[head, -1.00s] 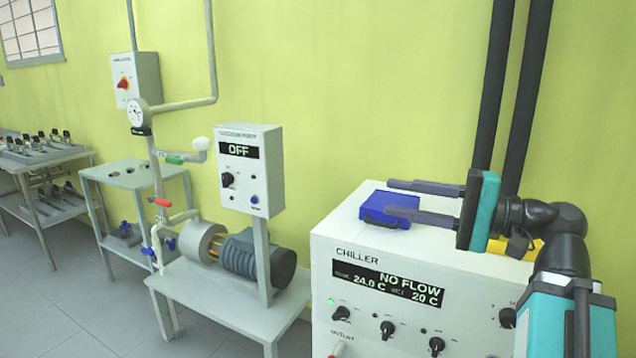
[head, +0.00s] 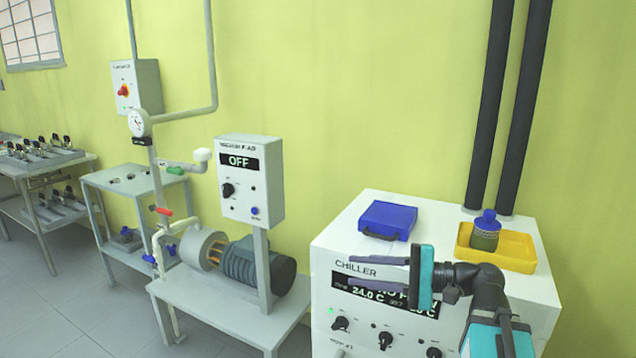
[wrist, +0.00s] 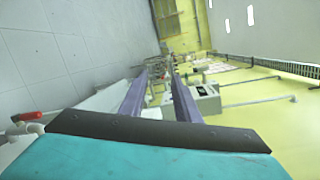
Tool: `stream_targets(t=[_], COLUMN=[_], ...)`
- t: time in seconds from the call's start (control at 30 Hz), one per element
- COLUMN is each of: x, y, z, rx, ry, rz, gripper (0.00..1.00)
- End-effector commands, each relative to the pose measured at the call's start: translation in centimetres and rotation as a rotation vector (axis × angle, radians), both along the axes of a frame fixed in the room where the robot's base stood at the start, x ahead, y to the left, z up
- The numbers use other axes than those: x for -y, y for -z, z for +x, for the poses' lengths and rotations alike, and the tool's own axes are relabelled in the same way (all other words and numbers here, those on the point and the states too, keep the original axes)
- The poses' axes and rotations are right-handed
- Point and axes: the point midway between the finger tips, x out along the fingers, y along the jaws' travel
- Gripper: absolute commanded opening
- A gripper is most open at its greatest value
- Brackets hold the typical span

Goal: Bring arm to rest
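My gripper (head: 380,273) is in front of the chiller's (head: 328,228) upper front panel in the head view, its fingers pointing left. The two fingers are spread apart with nothing between them. The fingers and teal body partly cover the chiller's display. In the wrist view the gripper (wrist: 158,92) also shows two separated fingers with an empty gap, pointing along the room.
On the chiller's top sit a blue case (head: 387,221) and a yellow tray (head: 519,257) holding a blue-capped bottle (head: 486,232). A vacuum pump control box (head: 250,182) reading OFF stands to the left. Two dark pipes (head: 507,110) run up the wall behind.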

Motion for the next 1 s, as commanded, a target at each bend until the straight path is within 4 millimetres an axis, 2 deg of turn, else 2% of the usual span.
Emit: stream_targets(t=[0.47, 0.77, 1.0], x=[-3.1, -4.9, -6.1], y=[10.2, 17.0, 22.5], z=[0.5, -0.6, -2.2], rx=[-0.179, -0.280, -0.354], ry=[-0.033, -0.063, -0.093], rz=[-0.080, -0.157, -0.230], gripper=[0.30, 0.30, 0.30])
